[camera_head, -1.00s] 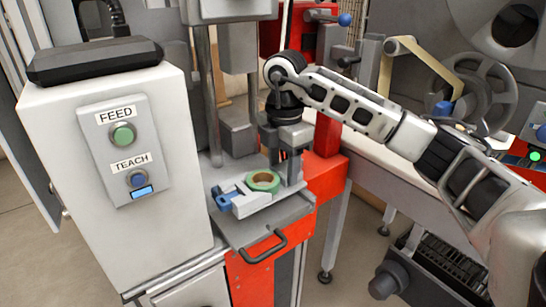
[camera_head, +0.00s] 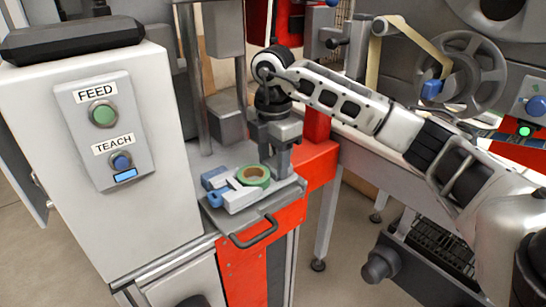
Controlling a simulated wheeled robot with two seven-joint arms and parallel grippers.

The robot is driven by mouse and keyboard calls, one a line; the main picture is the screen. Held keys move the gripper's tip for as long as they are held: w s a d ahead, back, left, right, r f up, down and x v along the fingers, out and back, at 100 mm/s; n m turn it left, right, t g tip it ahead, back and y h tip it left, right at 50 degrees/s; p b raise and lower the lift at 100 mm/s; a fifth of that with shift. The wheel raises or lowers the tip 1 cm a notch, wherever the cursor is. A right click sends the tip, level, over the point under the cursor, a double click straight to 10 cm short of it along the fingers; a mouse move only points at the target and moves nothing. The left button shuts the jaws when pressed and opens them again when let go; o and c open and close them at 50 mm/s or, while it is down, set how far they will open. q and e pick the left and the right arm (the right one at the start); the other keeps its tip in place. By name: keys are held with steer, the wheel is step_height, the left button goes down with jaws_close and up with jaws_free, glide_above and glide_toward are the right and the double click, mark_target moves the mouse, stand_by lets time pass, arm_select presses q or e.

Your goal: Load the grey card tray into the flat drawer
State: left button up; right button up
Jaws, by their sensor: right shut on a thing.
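The grey card tray (camera_head: 238,203) lies flat at the open drawer in the head view, with a green ring (camera_head: 253,176) and a blue part (camera_head: 215,180) on or beside it. The flat drawer (camera_head: 248,222) is pulled out below it and has a dark bar handle (camera_head: 254,234). My right gripper (camera_head: 280,168) points down at the tray's right end and is shut on the tray. Its fingertips partly cover that end. I cannot tell whether the tray rests fully on the drawer floor. My left gripper is not in view.
A white cabinet (camera_head: 100,220) with FEED and TEACH buttons stands close on the left. Upright grey columns (camera_head: 192,80) rise behind the drawer. A red frame (camera_head: 318,165) stands to the right, and a reel machine (camera_head: 470,75) is at the back right.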

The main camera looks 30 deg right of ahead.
steer(key=shift+f, duration=0.15)
steer(key=shift+f+b, duration=0.4)
steer(key=shift+f, duration=0.35)
steer(key=o, duration=1.2)
steer(key=shift+c, duration=0.2)
